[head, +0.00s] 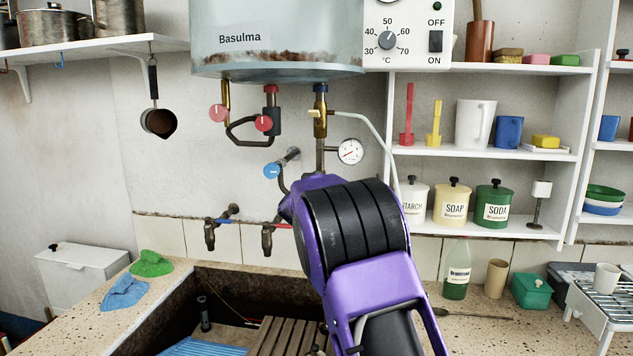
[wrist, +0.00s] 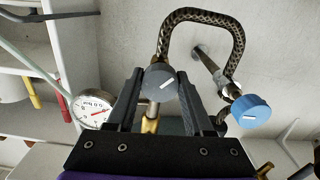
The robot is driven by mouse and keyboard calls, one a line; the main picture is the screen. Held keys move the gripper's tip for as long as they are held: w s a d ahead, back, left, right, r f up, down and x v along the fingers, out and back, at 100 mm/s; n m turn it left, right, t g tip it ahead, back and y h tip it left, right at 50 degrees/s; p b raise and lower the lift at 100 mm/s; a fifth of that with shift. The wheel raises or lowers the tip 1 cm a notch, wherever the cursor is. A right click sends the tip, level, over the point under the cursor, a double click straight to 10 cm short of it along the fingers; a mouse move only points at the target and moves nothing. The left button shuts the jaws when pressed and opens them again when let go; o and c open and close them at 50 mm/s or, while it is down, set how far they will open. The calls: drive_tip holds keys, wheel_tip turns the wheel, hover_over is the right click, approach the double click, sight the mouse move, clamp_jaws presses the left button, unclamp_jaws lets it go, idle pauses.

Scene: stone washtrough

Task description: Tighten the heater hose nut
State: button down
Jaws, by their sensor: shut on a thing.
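In the wrist view, a grey round nut (wrist: 158,82) with a white line on its face sits at the end of a braided hose (wrist: 196,16). The hose loops over to a wall pipe with a blue knob (wrist: 250,111). My gripper (wrist: 161,76) has one finger on each side of the grey nut and is shut on it. A brass piece (wrist: 151,124) shows below the nut. In the head view, my purple and black arm hides the gripper and the nut. The water heater (head: 285,45), labelled Basulma, hangs above, and the blue knob (head: 271,171) shows left of my arm.
A pressure gauge (head: 350,151) and a thin pale tube stand close to my arm. Red-knobbed valves (head: 264,123) hang under the heater. Shelves (head: 480,152) with jars and cups fill the right. The stone trough (head: 200,275) lies below, with taps above it.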

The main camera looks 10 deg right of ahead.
drive_tip(key=shift+m, duration=0.3)
drive_tip(key=m+b, duration=0.2)
drive_tip(key=m, duration=0.4)
drive_tip(key=shift+f, duration=0.15)
drive_tip(key=m+b, duration=0.3)
drive_tip(key=m, duration=0.4)
drive_tip(key=shift+m, duration=0.3)
drive_tip(key=m+b, duration=0.2)
drive_tip(key=m, duration=0.1)
drive_tip(key=shift+m, duration=0.3)
drive_tip(key=m+b, duration=0.1)
drive_tip(key=m, duration=0.2)
drive_tip(key=shift+a+m+b, duration=0.1)
drive_tip(key=shift+m+b, duration=0.2)
drive_tip(key=m+b, duration=0.1)
drive_tip(key=m, duration=0.5)
drive_tip(key=shift+r, duration=0.2)
drive_tip(key=shift+m, duration=0.3)
drive_tip(key=shift+c, duration=1.4)
unclamp_jaws()
